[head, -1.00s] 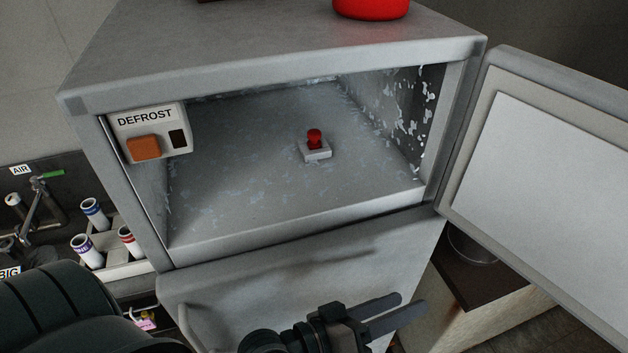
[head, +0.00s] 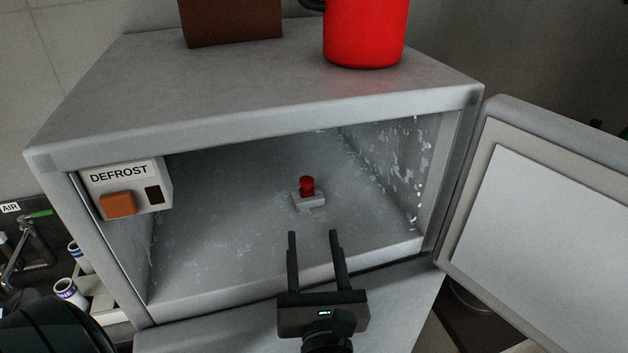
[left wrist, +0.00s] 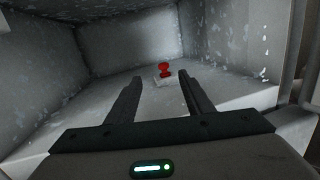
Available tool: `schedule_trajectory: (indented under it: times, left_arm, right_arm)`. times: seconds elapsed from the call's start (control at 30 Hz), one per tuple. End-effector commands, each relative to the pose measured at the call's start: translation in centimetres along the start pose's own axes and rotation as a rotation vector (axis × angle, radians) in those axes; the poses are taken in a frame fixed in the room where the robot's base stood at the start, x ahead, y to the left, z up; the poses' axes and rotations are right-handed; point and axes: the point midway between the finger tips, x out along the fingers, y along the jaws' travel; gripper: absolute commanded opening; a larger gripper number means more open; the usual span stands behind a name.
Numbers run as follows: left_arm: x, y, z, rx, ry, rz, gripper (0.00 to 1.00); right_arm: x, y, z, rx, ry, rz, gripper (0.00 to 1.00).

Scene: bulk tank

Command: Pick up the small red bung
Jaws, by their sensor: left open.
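The small red bung (head: 307,186) stands upright on a small pale block (head: 309,202) on the floor of the open frosted compartment. It also shows in the left wrist view (left wrist: 165,70), beyond and between my fingertips. My left gripper (head: 315,235) is open and empty at the compartment's front opening. Its two fingers point inward toward the bung, with a clear gap between them and it. My right gripper is not in view.
The compartment's front sill (head: 385,252) lies under my left gripper. A DEFROST box (head: 127,188) with an orange button hangs at the left of the opening. The door (head: 545,210) stands open at the right. A red container (head: 365,35) and a brown box (head: 231,22) stand on top.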

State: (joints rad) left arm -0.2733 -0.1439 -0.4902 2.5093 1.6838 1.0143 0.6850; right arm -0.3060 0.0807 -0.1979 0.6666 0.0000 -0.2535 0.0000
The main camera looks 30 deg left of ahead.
Motion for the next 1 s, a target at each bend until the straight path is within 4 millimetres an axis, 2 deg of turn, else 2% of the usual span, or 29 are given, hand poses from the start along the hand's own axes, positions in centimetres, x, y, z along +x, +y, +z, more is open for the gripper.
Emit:
schedule_trajectory:
  times: [0.17,0.57,0.77,1.0]
  left_arm:
    - [-0.2,-0.1,-1.4,-0.053,0.075,0.009,0.47]
    - [0.0,-0.1,-1.5,-0.053,0.076,0.01,0.47]
    - [1.6,-0.1,-1.7,-0.054,0.073,0.01,0.47]
    - [4.9,-0.1,-2.1,-0.054,0.07,0.01,0.47]
  right_arm:
    - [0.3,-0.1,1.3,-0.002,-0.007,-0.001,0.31]
    - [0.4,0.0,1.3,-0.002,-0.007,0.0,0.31]
    - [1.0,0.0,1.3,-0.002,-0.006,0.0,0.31]
    - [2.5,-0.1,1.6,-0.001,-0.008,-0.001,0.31]
